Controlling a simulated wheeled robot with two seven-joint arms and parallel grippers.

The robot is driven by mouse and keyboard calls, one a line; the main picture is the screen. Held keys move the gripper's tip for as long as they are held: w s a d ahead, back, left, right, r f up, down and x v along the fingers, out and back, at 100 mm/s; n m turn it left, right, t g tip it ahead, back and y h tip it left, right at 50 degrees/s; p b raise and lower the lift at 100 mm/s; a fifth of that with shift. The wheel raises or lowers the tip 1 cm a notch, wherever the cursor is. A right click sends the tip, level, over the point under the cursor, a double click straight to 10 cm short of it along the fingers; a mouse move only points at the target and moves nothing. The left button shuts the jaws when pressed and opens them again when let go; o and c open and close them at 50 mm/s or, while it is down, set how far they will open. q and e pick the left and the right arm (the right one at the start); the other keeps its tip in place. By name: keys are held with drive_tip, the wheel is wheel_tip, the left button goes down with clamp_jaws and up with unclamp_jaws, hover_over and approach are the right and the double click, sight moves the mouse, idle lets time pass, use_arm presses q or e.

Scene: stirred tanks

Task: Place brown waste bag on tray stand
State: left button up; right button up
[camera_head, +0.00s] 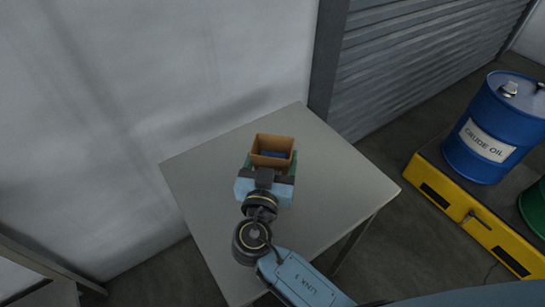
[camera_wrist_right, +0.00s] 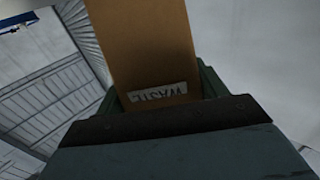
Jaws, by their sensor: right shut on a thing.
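The brown waste bag (camera_head: 273,144) is an open-topped brown box shape with something dark blue showing inside. In the right wrist view the bag (camera_wrist_right: 145,45) fills the upper middle, with a white label that reads "WASTE" upside down. My right gripper (camera_head: 270,165) is shut on the bag, its green fingers at the bag's sides. The bag appears over the grey top of the tray stand (camera_head: 335,185), towards its back middle. I cannot tell whether the bag's bottom touches the top. My left gripper is not in view.
The stand's top is otherwise clear. A pale wall (camera_head: 150,80) rises behind it. To the right, a blue drum (camera_head: 495,125) labelled "CRUDE OIL" and a green drum (camera_head: 536,208) stand on a yellow pallet (camera_head: 470,222). A grey shutter (camera_head: 420,55) is at the back right.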

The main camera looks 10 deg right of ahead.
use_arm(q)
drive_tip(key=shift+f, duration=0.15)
use_arm(e)
drive_tip(key=shift+f, duration=0.15)
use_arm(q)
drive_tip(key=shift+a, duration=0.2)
use_arm(e)
drive_tip(key=o, duration=0.9)
drive_tip(key=shift+o, duration=0.2)
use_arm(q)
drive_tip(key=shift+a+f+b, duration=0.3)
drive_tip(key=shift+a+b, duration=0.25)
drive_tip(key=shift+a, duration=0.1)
use_arm(e)
drive_tip(key=v, duration=0.7)
drive_tip(key=shift+s, duration=0.25)
drive_tip(key=shift+a, duration=0.15)
